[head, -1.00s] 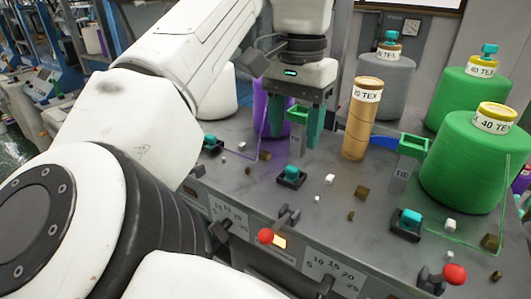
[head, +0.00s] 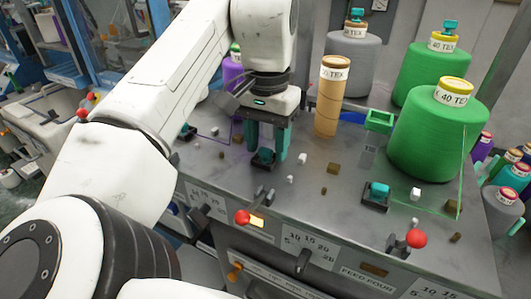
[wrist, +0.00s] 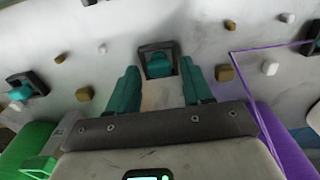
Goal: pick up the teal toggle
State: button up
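Several teal toggles in dark square bases stand on the grey machine top. One teal toggle (head: 264,156) is at my gripper, and it shows ahead of the fingertips in the wrist view (wrist: 158,66). Another is to the right (head: 378,191), and a third is at the left (head: 187,131). My gripper (head: 266,152) points down with its two teal fingers apart. In the wrist view my gripper (wrist: 161,82) is open and empty, with the middle toggle lined up between the fingertips. I cannot tell how much height separates them.
A tan cone (head: 326,108) and a large green cone (head: 436,135) stand behind to the right. A green-topped guide (head: 379,121) is between them. Red-knobbed levers (head: 243,217) line the front edge. Small white and brown cubes (head: 334,168) lie around the toggles.

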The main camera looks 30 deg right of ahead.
jog(key=c, duration=0.7)
jog(key=shift+r, duration=0.2)
jog(key=shift+c, duration=0.2)
